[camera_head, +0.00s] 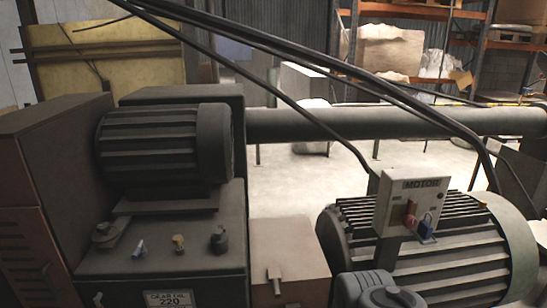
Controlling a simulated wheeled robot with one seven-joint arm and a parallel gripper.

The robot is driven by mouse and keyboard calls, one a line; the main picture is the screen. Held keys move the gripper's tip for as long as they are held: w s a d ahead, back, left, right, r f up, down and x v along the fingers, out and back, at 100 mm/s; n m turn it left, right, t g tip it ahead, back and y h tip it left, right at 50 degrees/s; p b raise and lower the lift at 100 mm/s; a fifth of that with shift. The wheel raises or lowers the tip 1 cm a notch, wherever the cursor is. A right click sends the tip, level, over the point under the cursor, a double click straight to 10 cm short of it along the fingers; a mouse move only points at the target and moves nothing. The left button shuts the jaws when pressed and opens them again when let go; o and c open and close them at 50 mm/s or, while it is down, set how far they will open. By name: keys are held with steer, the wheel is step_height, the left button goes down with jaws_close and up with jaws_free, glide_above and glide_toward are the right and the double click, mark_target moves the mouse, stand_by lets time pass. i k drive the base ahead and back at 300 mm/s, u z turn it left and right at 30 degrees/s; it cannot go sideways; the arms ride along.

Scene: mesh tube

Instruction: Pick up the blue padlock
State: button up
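A small blue padlock (426,223) hangs at the lower right of a pale switch box (411,190) marked "MOTOR", beside a red switch part (409,213). The box is in front of a ribbed dark motor (465,245), right of centre. How the padlock is fastened cannot be made out. A rounded grey part at the bottom edge, below the box, appears to be part of my arm. My gripper's fingers do not show.
A dark machine housing (205,255) with a second ribbed motor (165,145) fills the left. Small fittings stand on its top. A thick pipe (400,122) runs across. Open floor (290,185) and orange shelving lie beyond.

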mark_target(425, 229)
steer(key=u, duration=2.95)
steer(key=k, duration=1.25)
steer(key=z, duration=1.25)
